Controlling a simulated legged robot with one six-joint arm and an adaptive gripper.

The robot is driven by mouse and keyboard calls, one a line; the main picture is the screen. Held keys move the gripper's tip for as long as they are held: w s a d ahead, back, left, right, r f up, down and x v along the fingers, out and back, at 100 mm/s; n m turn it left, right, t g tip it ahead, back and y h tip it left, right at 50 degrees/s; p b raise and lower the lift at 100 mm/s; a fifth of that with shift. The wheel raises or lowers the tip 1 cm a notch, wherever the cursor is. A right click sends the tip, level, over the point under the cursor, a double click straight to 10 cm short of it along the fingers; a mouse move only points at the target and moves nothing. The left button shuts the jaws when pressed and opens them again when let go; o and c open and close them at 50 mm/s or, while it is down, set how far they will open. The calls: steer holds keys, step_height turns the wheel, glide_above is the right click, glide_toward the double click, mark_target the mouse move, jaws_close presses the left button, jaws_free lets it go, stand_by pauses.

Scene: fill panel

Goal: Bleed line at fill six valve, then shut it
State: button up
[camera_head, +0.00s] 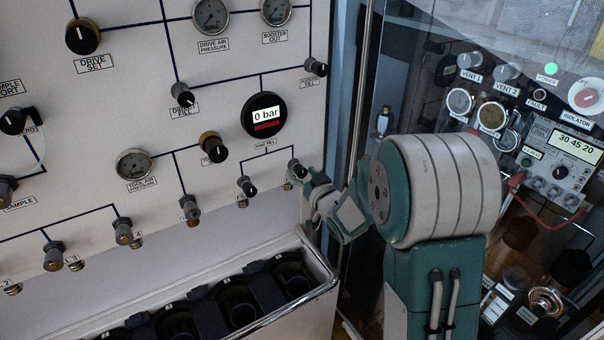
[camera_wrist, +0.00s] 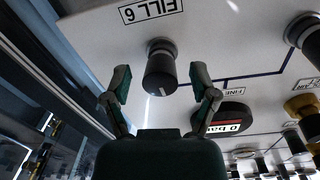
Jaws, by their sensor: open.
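The fill six valve (camera_wrist: 161,68) is a black knob with a white mark on a grey stem, next to an upside-down FILL 6 label (camera_wrist: 151,9) in the wrist view. In the head view the valve (camera_head: 297,168) sits at the right end of the panel's lower branch line. My gripper (camera_wrist: 160,80) is open, with one finger on each side of the knob and visible gaps between. In the head view my gripper (camera_head: 312,184) is at the valve and partly covers it. A digital gauge (camera_head: 266,115) reads 0 bar.
A similar knob (camera_head: 247,186) is just left on the same branch. Below is a metal-rimmed bin (camera_head: 325,283) with dark cylindrical holders. A glass partition (camera_head: 365,90) stands right of the panel, with an instrument panel (camera_head: 530,120) behind it.

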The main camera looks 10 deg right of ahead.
jaws_close()
steer(key=shift+m, duration=0.6)
jaws_free()
steer(key=v, duration=1.1)
steer(key=shift+s+d, duration=0.2)
steer(key=shift+s, duration=0.2)
